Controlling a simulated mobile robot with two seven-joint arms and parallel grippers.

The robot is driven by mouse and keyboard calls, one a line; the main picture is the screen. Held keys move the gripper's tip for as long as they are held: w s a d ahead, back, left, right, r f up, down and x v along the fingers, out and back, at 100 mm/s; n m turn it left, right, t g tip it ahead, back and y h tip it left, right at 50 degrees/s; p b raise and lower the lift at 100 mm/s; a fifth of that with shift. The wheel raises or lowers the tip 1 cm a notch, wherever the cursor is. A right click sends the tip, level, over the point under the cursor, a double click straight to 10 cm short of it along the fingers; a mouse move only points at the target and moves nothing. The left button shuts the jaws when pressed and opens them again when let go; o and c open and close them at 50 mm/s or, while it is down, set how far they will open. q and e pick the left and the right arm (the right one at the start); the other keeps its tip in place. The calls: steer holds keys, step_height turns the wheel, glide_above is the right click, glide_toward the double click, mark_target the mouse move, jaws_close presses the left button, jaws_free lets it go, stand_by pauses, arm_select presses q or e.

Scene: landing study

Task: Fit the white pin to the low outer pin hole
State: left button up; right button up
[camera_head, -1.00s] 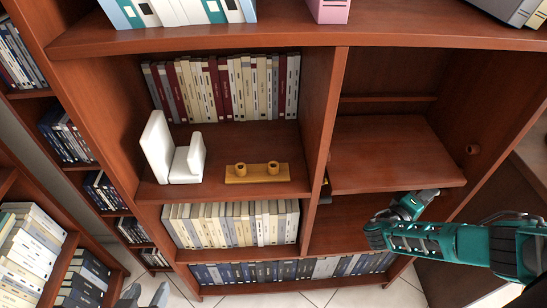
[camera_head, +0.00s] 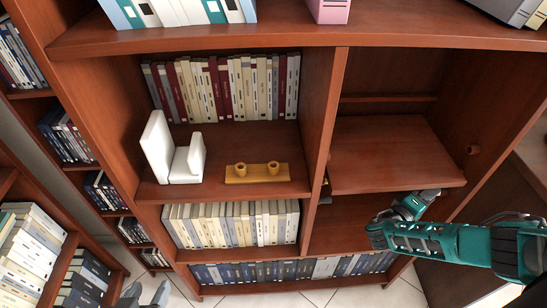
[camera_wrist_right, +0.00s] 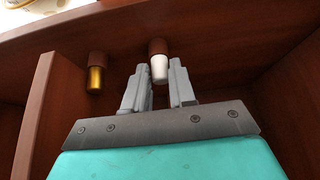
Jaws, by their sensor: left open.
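In the right wrist view the white pin (camera_wrist_right: 159,69) stands upright with its upper end at a brown round collar (camera_wrist_right: 158,46) under the shelf board. How deep it sits in the collar I cannot tell. My right gripper (camera_wrist_right: 160,80) has its two grey fingers shut on the white pin, one on each side. In the head view my right gripper (camera_head: 427,194) reaches under the right-hand shelf board (camera_head: 390,155), its fingertips hidden. My left gripper (camera_head: 145,296) is open and empty at the lower left, low in front of the bookcase.
A gold pin (camera_wrist_right: 95,78) hangs from another brown collar to the left. A yellow block (camera_head: 257,173) with two round sockets lies on the middle shelf beside a white bookend (camera_head: 172,152). A brown boss (camera_head: 472,150) projects from the right side wall. The right-hand board is bare.

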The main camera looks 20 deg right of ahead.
steer(key=o, duration=0.4)
steer(key=shift+a, duration=0.1)
